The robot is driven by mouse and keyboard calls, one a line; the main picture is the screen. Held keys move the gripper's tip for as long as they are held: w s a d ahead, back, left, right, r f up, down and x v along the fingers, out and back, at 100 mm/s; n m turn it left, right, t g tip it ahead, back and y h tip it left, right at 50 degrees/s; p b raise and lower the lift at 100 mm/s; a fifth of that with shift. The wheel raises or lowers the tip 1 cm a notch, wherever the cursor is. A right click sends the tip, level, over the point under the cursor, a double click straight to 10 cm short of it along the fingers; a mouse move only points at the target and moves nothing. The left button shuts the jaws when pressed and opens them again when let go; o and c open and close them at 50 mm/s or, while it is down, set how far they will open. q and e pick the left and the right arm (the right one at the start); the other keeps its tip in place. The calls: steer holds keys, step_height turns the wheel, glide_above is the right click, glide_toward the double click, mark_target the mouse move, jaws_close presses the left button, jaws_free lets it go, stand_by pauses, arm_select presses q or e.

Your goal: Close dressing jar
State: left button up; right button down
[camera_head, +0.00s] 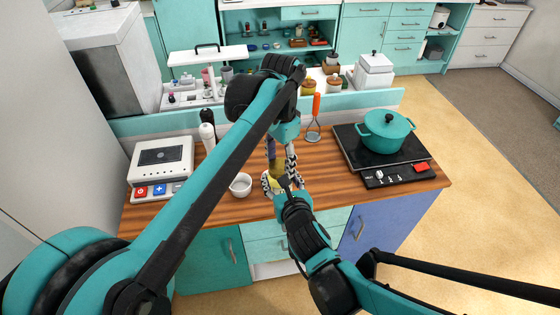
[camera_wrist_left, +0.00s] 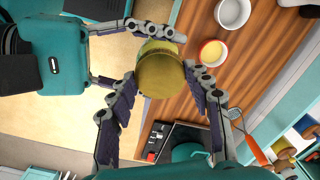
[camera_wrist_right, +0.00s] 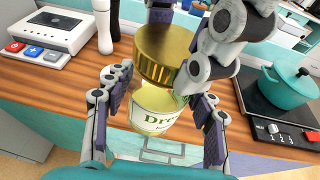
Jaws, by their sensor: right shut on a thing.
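The dressing jar (camera_wrist_right: 156,110) is pale with a green "Dre" label. My right gripper (camera_wrist_right: 158,118) is shut on its sides and holds it upright near the counter's front edge. The gold lid (camera_wrist_right: 165,52) is just above the jar mouth, looks slightly tilted, and part of the jar's rim shows beneath it. My left gripper (camera_wrist_left: 160,78) has its fingers on both sides of the lid, which also shows in the left wrist view (camera_wrist_left: 160,76), and appears shut on it. In the head view the left gripper (camera_head: 276,160) hangs above the right gripper (camera_head: 282,182), and the jar is mostly hidden.
A white bowl (camera_head: 241,184) stands left of the grippers. A small red-rimmed bowl (camera_wrist_left: 213,52) with yellow content is near it. A teal pot (camera_head: 387,131) sits on the black hob (camera_head: 350,142) at right. A white appliance (camera_head: 160,162) is at left. An orange-handled masher (camera_head: 315,112) stands behind.

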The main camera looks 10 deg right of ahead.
arm_select(q)
steer(key=o, duration=0.5)
step_height(320, 180, up, 12)
stand_by(0.4)
stand_by(0.4)
steer(key=s+a+f+n+t, duration=0.2)
steer(key=s+a+f+n, duration=0.2)
steer(key=a+f, duration=0.3)
steer(key=s+a+f+n+t, duration=0.2)
steer(key=s+a+f+n, duration=0.2)
steer(key=a+f, duration=0.3)
steer(key=s+a+f+n+t, duration=0.3)
steer(key=s+a+f, duration=0.3)
steer(key=a, duration=0.5)
steer(key=shift+a+f+n, duration=0.35)
steer(key=shift+f+n, duration=0.15)
